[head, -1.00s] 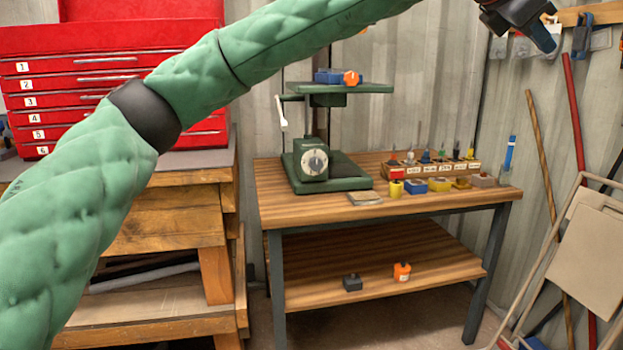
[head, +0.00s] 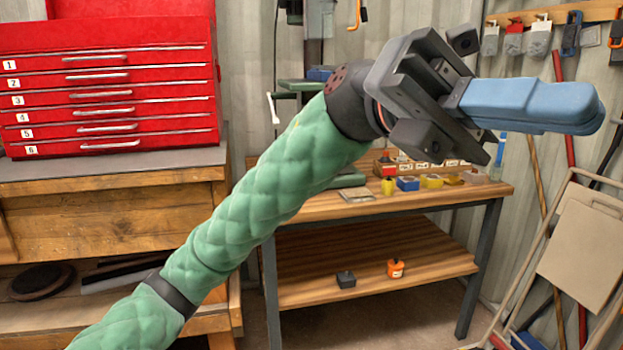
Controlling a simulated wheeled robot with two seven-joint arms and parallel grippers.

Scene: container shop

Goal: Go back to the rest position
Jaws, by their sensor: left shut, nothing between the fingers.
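My left gripper (head: 590,108) is raised in front of the workbench, at the upper right of the head view. Its blue fingers are together and hold nothing. It points to the right and touches nothing that I can see. My green padded left arm comes up from the bottom left and hides much of the green drill press (head: 290,85) and part of the bench top. My right gripper is not in view.
The wooden workbench (head: 320,208) holds small colored containers, including a yellow one (head: 388,187) and a blue one (head: 408,184). Its lower shelf carries a black item (head: 345,279) and an orange one (head: 395,268). A red tool chest (head: 110,90) stands left, a folding chair (head: 580,245) right.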

